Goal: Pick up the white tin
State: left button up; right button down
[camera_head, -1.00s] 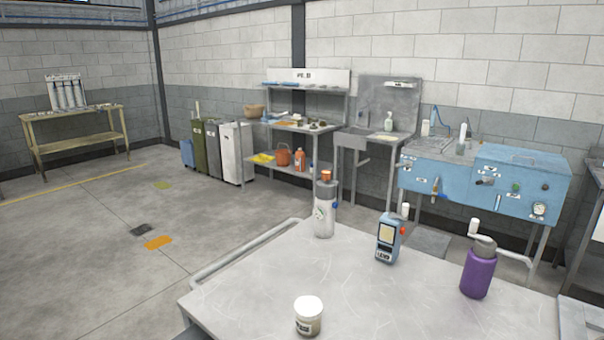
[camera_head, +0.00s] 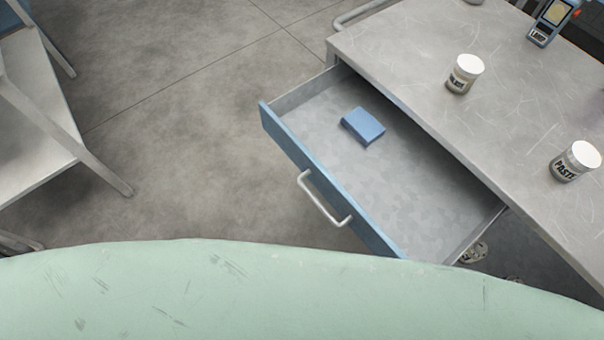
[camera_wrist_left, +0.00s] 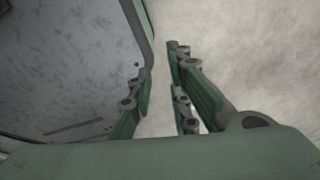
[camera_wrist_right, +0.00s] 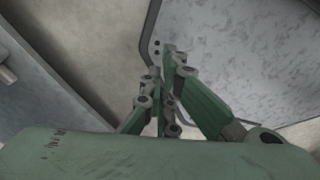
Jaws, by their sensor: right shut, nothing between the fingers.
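Two tins with white lids stand upright on the grey bench top (camera_head: 410,45). One tin (camera_head: 465,75) is near the bench's left edge, above the open drawer; its dark label is too small to read surely. The other tin (camera_head: 576,162) is farther right and lower, and its label seems to read PASTE. Neither gripper shows in the head view. In the left wrist view my left gripper (camera_wrist_left: 160,60) has its fingers apart with nothing between them. In the right wrist view my right gripper (camera_wrist_right: 162,62) is shut and empty. No tin shows in either wrist view.
A blue-fronted drawer (camera_head: 285,140) stands pulled out from the bench, with a blue box (camera_head: 363,126) inside. A blue handheld device (camera_head: 551,20) stands at the bench's far side. A pale shelf or table (camera_head: 40,130) is at the left. The floor between is clear.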

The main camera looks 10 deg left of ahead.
aim_at(561, 167)
jog(key=z, duration=1.6)
jog(key=u, duration=0.35)
jog(key=l+u, duration=0.35)
jog(key=k+l+u, duration=0.1)
jog(key=l+u, duration=0.25)
jog(key=k+l+u, duration=0.1)
jog(key=u, duration=0.25)
